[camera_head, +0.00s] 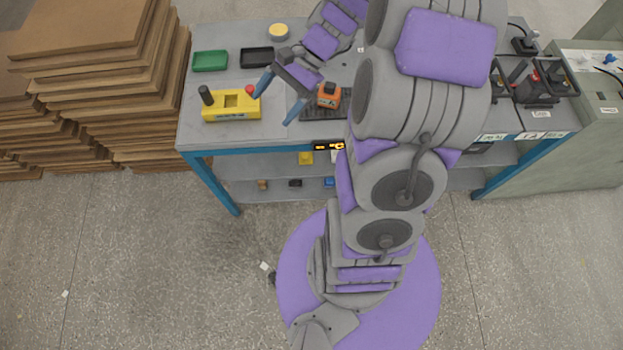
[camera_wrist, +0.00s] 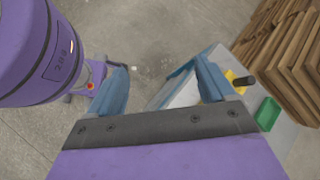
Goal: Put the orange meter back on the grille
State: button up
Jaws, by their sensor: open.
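The orange meter (camera_head: 329,96), a small block with a dark top, appears to stand on the dark grille (camera_head: 300,105) on the table; its exact seating cannot be told. My arm hides part of the grille's right side. My gripper (camera_head: 272,108) is left of the meter, with its blue fingers spread apart and nothing between them. In the wrist view my gripper (camera_wrist: 162,80) also shows open and empty; the meter is not seen there.
A yellow box (camera_head: 231,105) with a black knob and red button stands just left of my gripper. Green (camera_head: 210,61) and black (camera_head: 257,57) trays lie behind. Cardboard (camera_head: 95,60) is stacked left of the blue-edged table (camera_head: 190,135).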

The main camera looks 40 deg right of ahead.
jog(key=s+a+r+n+g+h, duration=0.4)
jog(key=s+a+n, duration=0.35)
jog(key=s, duration=0.45)
jog(key=s+r+n+t+h, duration=0.1)
jog(key=s+n+h, duration=0.4)
jog(key=s, duration=0.5)
jog(key=shift+s+d+r+t, duration=0.35)
jog(key=shift+d+r+t, duration=0.05)
jog(key=shift+d, duration=0.05)
jog(key=shift+a+n, duration=0.1)
jog(key=shift+n, duration=0.15)
